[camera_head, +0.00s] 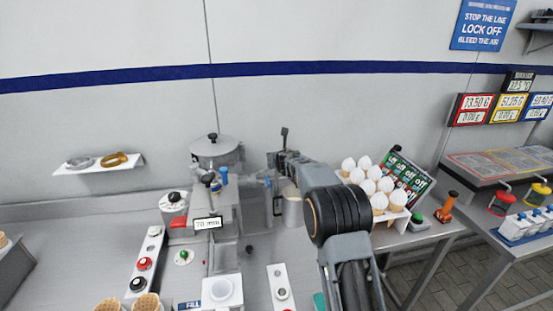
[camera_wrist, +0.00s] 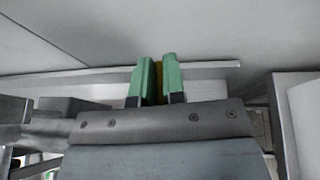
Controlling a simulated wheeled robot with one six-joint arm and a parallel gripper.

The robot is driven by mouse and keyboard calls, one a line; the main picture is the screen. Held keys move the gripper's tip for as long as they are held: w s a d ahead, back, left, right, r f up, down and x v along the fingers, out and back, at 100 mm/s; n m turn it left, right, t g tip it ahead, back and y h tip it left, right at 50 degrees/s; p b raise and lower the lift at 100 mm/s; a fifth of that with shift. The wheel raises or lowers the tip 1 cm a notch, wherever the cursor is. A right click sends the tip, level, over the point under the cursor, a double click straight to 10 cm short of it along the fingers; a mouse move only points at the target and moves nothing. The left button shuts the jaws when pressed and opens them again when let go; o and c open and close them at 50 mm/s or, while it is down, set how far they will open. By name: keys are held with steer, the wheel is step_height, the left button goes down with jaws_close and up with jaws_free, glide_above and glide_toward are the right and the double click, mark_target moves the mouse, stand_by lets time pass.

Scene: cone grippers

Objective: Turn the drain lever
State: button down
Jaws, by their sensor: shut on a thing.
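My gripper (camera_wrist: 159,78) shows green fingertips in the wrist view. They are shut on a narrow yellow-brown piece (camera_wrist: 158,82), mostly hidden between them. It may be the drain lever's handle, but too little shows to be sure. In the head view my arm reaches in from the lower right. My gripper end (camera_head: 277,162) is just right of the filling machine (camera_head: 225,205) with the "70 mm" display. The fingertips are too small to make out there, and no drain lever can be made out apart from the arm.
A metal pitcher (camera_head: 292,210) is beside my arm. White-topped cones fill a rack (camera_head: 395,214) to the right. A button strip (camera_head: 148,255) lies left of the machine. The counter's left is mostly clear below a wall shelf (camera_head: 98,166).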

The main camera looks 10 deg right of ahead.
stand_by(0.3)
steer(key=c, duration=1.2)
jaws_free()
steer(key=b+v, duration=0.3)
steer(key=v, duration=1)
steer(key=shift+s, duration=0.4)
steer(key=shift+r, duration=0.15)
